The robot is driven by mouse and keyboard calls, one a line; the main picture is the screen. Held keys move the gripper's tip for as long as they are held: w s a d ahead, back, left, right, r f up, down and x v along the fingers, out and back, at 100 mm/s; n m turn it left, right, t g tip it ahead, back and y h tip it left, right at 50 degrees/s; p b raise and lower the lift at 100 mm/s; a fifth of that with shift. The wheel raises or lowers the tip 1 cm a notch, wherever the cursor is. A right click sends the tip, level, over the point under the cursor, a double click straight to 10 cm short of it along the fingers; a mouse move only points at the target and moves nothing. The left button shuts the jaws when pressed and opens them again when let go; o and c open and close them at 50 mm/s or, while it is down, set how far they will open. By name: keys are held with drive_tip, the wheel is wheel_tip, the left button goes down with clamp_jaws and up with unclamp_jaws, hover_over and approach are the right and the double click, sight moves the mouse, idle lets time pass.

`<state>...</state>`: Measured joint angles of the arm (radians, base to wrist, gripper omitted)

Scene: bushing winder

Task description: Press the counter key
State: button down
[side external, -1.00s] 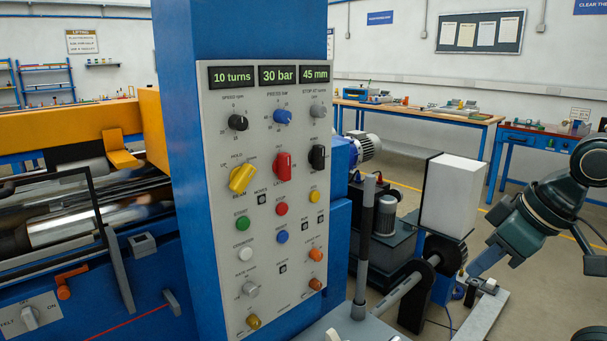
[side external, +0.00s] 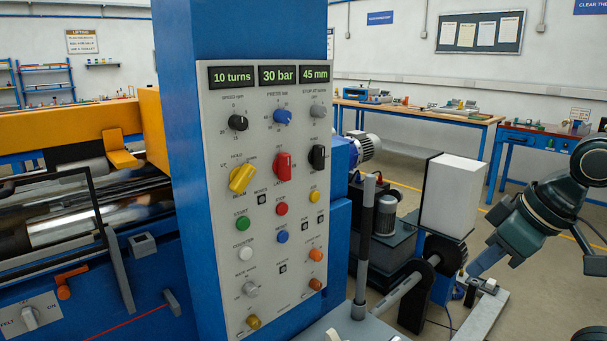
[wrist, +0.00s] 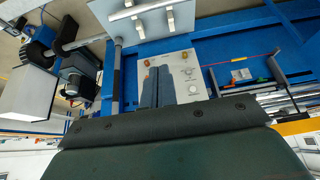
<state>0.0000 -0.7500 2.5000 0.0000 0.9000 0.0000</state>
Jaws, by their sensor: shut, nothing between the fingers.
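The counter key is the white round button (side external: 245,254) under the COUNTER label, below the green button on the grey control panel (side external: 220,200). In the wrist view the panel (wrist: 178,62) appears upside down, and a pale round button (wrist: 193,89) shows right of my fingers. My gripper (wrist: 158,76) is shut and empty, its two blue-grey fingers side by side in front of the panel image, hiding part of it. In the side view my gripper (side external: 487,262) is at the far right, well apart from the panel and the key.
The panel also carries a green button (side external: 243,223), red button (side external: 281,209), blue button (side external: 281,237), yellow selector (side external: 241,178) and red selector (side external: 283,166). A grey upright post (side external: 364,245) and a white box (side external: 450,192) stand between the panel and my arm.

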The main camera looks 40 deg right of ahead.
sight(256, 256)
idle(0.6)
drive_tip(key=w+a+f+m+t+y, duration=0.1)
drive_tip(key=w+a+m, duration=0.1)
drive_tip(key=w, duration=0.8)
drive_tip(key=w+a+f+m+t+y, duration=0.1)
drive_tip(key=w+a+f+m, duration=0.1)
drive_tip(key=w, duration=0.8)
drive_tip(key=w+a+f+m+y, duration=0.1)
drive_tip(key=w+a+f+m, duration=0.1)
drive_tip(key=w+f, duration=0.5)
drive_tip(key=w+a+f+m+t, duration=0.1)
drive_tip(key=w+a+f+m, duration=0.2)
drive_tip(key=w+f+m, duration=0.2)
drive_tip(key=shift+w+a+f+y, duration=0.25)
drive_tip(key=shift+w+f+y, duration=0.15)
drive_tip(key=shift+w+f, duration=1.15)
drive_tip(key=shift+w+r, duration=0.35)
drive_tip(key=shift+w, duration=0.15)
drive_tip(key=shift+w, duration=4.25)
drive_tip(key=shift+w, duration=0.55)
